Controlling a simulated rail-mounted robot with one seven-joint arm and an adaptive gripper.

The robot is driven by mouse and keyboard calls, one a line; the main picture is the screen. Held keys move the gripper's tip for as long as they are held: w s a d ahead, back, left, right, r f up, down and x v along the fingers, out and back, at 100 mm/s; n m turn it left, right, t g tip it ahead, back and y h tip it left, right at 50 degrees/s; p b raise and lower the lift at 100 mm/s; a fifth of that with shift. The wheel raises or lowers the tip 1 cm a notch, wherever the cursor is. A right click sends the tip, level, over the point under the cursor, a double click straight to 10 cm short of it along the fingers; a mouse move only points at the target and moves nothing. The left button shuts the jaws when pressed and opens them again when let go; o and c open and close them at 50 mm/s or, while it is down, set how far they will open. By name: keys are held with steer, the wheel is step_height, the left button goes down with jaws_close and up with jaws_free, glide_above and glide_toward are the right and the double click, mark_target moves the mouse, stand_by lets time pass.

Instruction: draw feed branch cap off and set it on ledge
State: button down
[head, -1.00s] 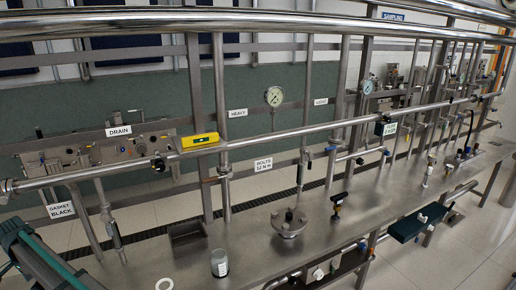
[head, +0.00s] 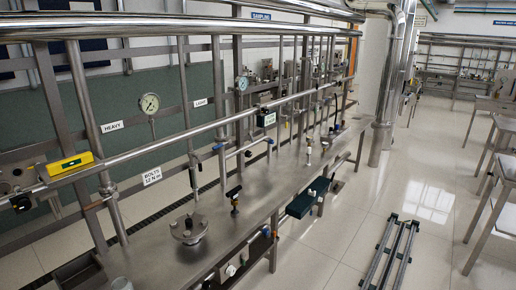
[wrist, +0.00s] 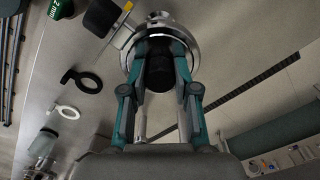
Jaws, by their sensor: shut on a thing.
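In the wrist view my gripper (wrist: 158,48) has its teal fingers closed on either side of a dark cylindrical piece (wrist: 158,72), which looks like the feed branch cap. A round shiny metal flange (wrist: 132,54) lies just beyond the fingertips and partly behind them. I cannot tell whether the dark piece is touching the flange or apart from it. My gripper is not in the head view. The ledge cannot be picked out with certainty.
The wrist view shows a black ring (wrist: 96,84), a white ring (wrist: 67,112) and a clear jar (wrist: 42,150) on a grey surface. In the head view a bolted flange (head: 188,232) stands on the steel bench (head: 215,250). A long rail (head: 200,132) runs above the bench.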

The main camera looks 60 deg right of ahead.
steer(key=shift+r, duration=0.1)
steer(key=shift+r+p, duration=1.25)
steer(key=shift+r, duration=1.6)
steer(key=shift+f, duration=0.2)
